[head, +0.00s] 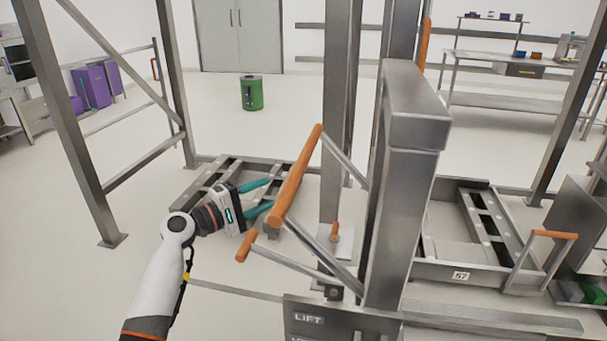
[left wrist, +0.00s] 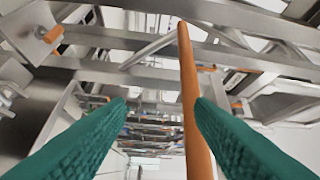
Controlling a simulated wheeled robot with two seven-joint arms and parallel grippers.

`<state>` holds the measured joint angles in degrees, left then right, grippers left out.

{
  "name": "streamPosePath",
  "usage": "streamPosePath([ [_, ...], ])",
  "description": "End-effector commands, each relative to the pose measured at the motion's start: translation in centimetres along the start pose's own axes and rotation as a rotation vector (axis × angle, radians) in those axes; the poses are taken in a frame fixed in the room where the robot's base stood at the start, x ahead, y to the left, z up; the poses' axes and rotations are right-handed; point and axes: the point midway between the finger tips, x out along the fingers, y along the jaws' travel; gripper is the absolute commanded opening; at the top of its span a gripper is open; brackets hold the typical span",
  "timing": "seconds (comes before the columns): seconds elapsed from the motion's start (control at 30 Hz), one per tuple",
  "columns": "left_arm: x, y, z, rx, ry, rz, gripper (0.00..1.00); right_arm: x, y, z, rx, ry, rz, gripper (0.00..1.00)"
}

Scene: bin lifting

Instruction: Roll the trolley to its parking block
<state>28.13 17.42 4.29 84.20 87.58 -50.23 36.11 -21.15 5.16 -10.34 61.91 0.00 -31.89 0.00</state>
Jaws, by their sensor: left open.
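My left gripper (head: 262,196) is open, with teal fingers pointing at a long orange bar (head: 297,178). The bar is held by grey arms beside a thick steel post (head: 400,190). In the left wrist view the orange bar (left wrist: 190,90) runs between the two fingers (left wrist: 160,108), closer to the right one; I cannot tell whether it touches. I cannot tell for sure whether this bar belongs to the trolley. No parking block can be made out. My right gripper is not in view.
A short orange-tipped lever (head: 247,245) and a plate marked LIFT (head: 335,320) are close by. A low steel frame (head: 215,178) lies behind my gripper. A low unit marked 57 (head: 430,270) is at right. A green bin (head: 252,92) stands on open floor.

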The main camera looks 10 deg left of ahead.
Motion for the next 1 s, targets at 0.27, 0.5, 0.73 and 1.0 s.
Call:
streamPosePath([
  [0.27,0.7,-4.3,-1.4,-0.017,0.07,-0.082,0.49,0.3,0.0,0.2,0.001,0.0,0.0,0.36],
  [0.5,5.1,-4.6,-1.7,-0.018,0.068,-0.081,0.49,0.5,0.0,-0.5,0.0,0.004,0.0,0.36],
  [0.73,9.4,-4.8,-1.9,-0.017,0.067,-0.078,0.49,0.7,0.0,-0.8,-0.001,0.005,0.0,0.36],
  [1.0,11.6,-4.9,-2.0,-0.016,0.065,-0.077,0.49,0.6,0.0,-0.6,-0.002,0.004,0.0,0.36],
])
